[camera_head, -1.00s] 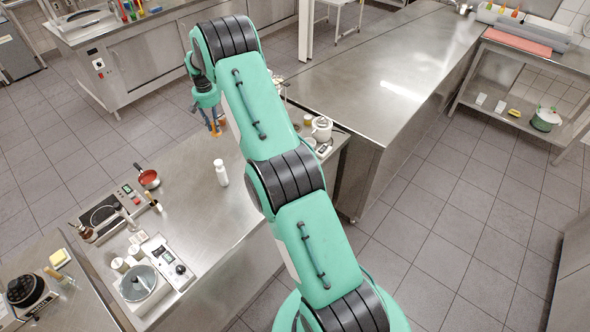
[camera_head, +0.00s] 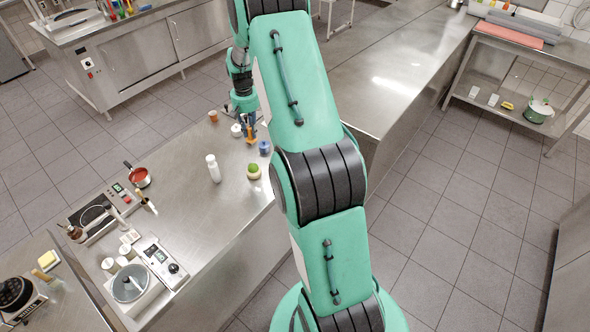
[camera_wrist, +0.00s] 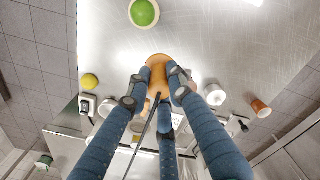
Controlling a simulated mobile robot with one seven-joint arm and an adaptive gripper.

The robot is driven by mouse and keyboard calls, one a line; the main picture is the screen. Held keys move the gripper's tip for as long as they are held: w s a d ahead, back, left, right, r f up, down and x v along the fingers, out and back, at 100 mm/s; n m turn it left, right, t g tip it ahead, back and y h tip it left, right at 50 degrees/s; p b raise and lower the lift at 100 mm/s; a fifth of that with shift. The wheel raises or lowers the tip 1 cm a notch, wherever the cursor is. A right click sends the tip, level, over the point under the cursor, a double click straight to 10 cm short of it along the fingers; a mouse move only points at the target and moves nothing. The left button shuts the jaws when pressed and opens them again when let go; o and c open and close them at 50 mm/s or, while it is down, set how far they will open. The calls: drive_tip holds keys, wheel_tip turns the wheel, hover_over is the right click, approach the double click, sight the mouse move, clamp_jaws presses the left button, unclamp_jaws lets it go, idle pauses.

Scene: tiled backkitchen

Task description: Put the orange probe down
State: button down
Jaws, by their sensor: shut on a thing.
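The orange probe (camera_wrist: 159,66) is between the blue fingers of my gripper (camera_wrist: 156,88) in the wrist view, with its wide rounded end showing past the fingertips. A thin dark rod or cable runs back from it between the fingers. In the head view my gripper (camera_head: 246,122) points down at the far part of the steel counter (camera_head: 195,210), and a bit of the orange probe (camera_head: 250,138) shows at its tips. Whether the probe touches the counter I cannot tell. My arm hides part of the counter.
Close to the gripper stand a white-lidded pot (camera_head: 236,130), a blue item (camera_head: 264,147), a green-topped jar (camera_head: 254,172) and an orange cup (camera_head: 213,115). A white bottle (camera_head: 214,168) stands nearer. A red pan (camera_head: 138,176) is further left. Bare counter lies around the bottle.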

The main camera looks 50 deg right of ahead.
drive_tip(key=s+a+f+b, duration=0.1)
drive_tip(key=s+f, duration=0.1)
drive_tip(key=s, duration=1.2)
drive_tip(key=s+a+f+b, duration=0.2)
drive_tip(key=s, duration=1.2)
drive_tip(key=shift+s+f+n+b, duration=0.2)
drive_tip(key=shift+f+n+b, duration=0.1)
drive_tip(key=shift+f+n, duration=0.1)
drive_tip(key=shift+w+d, duration=0.1)
drive_tip(key=w+d+f, duration=0.1)
drive_tip(key=w+d, duration=0.9)
drive_tip(key=w, duration=0.1)
drive_tip(key=shift+w+d+f, duration=0.25)
drive_tip(key=shift+w+d, duration=0.1)
drive_tip(key=shift+d, duration=0.05)
drive_tip(key=shift+f, duration=1.75)
drive_tip(key=shift+f, duration=0.15)
drive_tip(key=c, duration=1.6)
unclamp_jaws()
drive_tip(key=shift+o, duration=0.2)
